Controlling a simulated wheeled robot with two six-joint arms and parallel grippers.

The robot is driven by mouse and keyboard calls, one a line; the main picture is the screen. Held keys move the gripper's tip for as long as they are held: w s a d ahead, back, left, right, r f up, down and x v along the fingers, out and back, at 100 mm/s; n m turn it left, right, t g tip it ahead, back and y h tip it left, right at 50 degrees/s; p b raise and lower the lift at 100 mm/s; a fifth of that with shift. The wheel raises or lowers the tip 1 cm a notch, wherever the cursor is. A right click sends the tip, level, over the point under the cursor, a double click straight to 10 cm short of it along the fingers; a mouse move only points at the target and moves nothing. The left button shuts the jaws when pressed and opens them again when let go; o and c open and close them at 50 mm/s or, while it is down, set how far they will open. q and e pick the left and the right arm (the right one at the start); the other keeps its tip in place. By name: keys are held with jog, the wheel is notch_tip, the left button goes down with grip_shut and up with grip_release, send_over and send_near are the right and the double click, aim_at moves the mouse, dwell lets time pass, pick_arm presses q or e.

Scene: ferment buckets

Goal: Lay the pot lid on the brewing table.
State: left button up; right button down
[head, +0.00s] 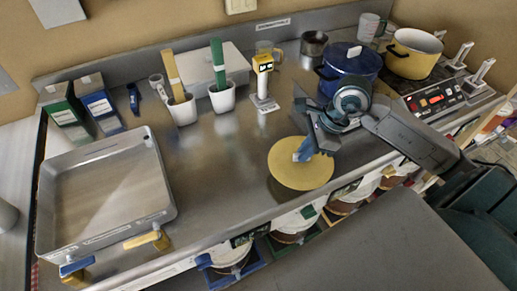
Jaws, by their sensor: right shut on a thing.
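The pot lid (300,175) is a flat yellow disc over the front middle of the steel brewing table (215,195). My right gripper (305,150) reaches in from the right and is shut on the lid near its upper edge, where a blue part shows. A dark shadow lies at the lid's lower left; I cannot tell whether the lid touches the table or hangs a little above it. The gripper partly hides the lid's far edge. The yellow pot (413,56) stands open at the back right. My left gripper is not in view.
A blue pot (348,68) stands behind my right gripper, near the hob controls (432,98). A large metal tray (105,190) fills the left. White cups with yellow (182,110) and green tools (222,98) stand at the back. Bare steel lies left of the lid.

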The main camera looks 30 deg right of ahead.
jog(key=w+a+p, duration=0.1)
jog(key=w+a, duration=0.1)
jog(key=w, duration=0.1)
jog(key=w+a+p, duration=0.2)
jog(key=w+a, duration=0.1)
jog(key=w+a+f+p, duration=0.1)
jog(key=w+a, duration=0.2)
jog(key=shift+a, duration=0.3)
jog(key=shift+f+p, duration=0.35)
jog(key=shift+p, duration=0.2)
notch_tip(320, 180, down, 2)
jog(key=shift+f+p, duration=0.1)
jog(key=shift+p, duration=0.5)
jog(key=shift+f, duration=0.3)
jog(key=shift+f, duration=0.1)
